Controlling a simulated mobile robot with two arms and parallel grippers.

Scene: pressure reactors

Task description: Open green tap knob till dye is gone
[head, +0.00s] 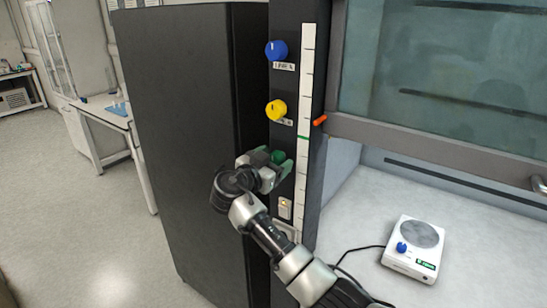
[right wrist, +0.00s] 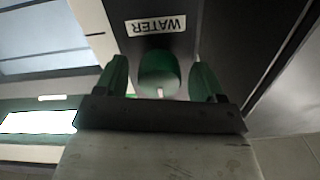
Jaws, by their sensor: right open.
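The green tap knob (head: 278,157) is the lowest of three knobs on the dark panel in the head view, partly hidden by my right gripper (head: 276,166). In the right wrist view the green knob (right wrist: 158,72) sits between the two green fingers, with a gap on each side. A white label reading WATER (right wrist: 156,26), upside down, is beside it. The right gripper is open around the knob, and I cannot tell if any finger touches it. My left gripper is not in view. No dye can be made out.
Above are a yellow knob (head: 276,110) and a blue knob (head: 276,50). A white scale strip (head: 306,100) with an orange pointer (head: 320,120) runs beside them. The fume hood sash (head: 430,70) is at right. A white hotplate (head: 413,262) stands on the worktop.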

